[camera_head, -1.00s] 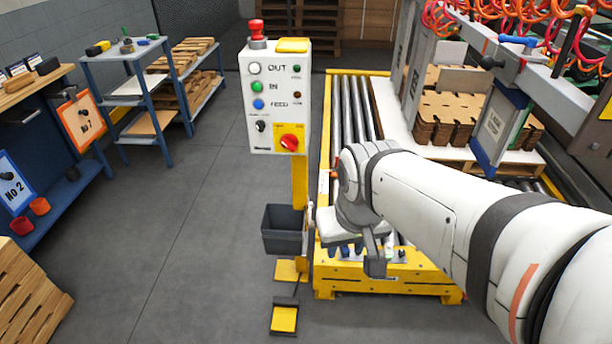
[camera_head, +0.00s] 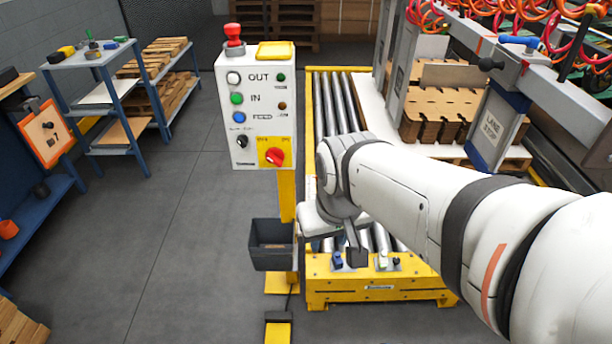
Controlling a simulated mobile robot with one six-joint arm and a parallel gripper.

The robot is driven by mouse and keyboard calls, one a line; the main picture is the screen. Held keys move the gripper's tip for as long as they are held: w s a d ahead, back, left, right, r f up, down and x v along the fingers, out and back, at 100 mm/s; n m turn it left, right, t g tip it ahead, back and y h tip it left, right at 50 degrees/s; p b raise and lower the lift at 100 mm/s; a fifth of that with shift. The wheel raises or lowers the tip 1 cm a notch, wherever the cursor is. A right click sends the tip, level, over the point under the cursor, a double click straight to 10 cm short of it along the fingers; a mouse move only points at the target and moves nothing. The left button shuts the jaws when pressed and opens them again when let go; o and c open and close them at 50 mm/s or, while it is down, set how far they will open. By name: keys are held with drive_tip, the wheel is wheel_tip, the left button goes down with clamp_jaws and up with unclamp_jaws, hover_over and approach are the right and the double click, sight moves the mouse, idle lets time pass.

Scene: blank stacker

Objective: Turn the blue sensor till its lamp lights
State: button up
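A small blue sensor (camera_head: 337,260) sits on the yellow end frame of the roller conveyor (camera_head: 378,291). It is small in the picture, and I cannot tell whether a lamp on it is lit. My gripper (camera_head: 355,256) hangs from my white arm just right of the blue sensor in the picture. It looks apart from the sensor, but the depth between them is unclear. One dark finger shows, and the rest is hidden by the hand, so the opening cannot be made out. A small white-and-green device (camera_head: 382,262) sits farther right on the same frame.
A control box (camera_head: 254,105) with buttons and a red rotary switch stands on a yellow post left of the arm. A dark bin (camera_head: 271,245) hangs on that post. A lane stop (camera_head: 493,127) and stacked brown blanks (camera_head: 437,118) are behind. Open floor lies left.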

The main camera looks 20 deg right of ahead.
sight(338, 253)
drive_tip(key=shift+s+r, duration=0.1)
drive_tip(key=shift+s, duration=0.1)
drive_tip(key=shift+o, duration=0.8)
drive_tip(key=shift+w+a+f, duration=0.1)
drive_tip(key=shift+w+f, duration=0.15)
drive_tip(key=shift+f, duration=0.1)
drive_tip(key=w+d+f+m+y+b, duration=0.1)
drive_tip(key=w+f+m+y+b, duration=0.65)
drive_tip(key=f, duration=0.75)
drive_tip(key=w+d+f+m+y+b, duration=0.1)
drive_tip(key=w+f+m+y+b, duration=0.4)
drive_tip(key=w+f+m+b, duration=0.65)
drive_tip(key=w+d+f+m+t+h+b, duration=0.1)
drive_tip(key=w+d+f+m+t+b, duration=0.2)
drive_tip(key=d+f, duration=0.4)
drive_tip(key=w+d+f+m+t+h+b, duration=0.2)
drive_tip(key=d+f+m+t, duration=0.3)
drive_tip(key=f, duration=1.2)
drive_tip(key=w+d+f+m+t+h+b, duration=0.2)
drive_tip(key=w+d+f+m+t+b, duration=0.2)
drive_tip(key=d+f, duration=0.4)
drive_tip(key=shift+w+d+f+t+b, duration=0.15)
drive_tip(key=shift+f+t, duration=0.3)
drive_tip(key=shift+f, duration=0.55)
drive_tip(key=shift+w+d+f+t+b, duration=0.15)
drive_tip(key=shift+f+t, duration=0.3)
drive_tip(key=shift+f, duration=0.5)
drive_tip(key=b+x, duration=0.2)
drive_tip(key=x, duration=0.5)
drive_tip(key=shift+w, duration=0.15)
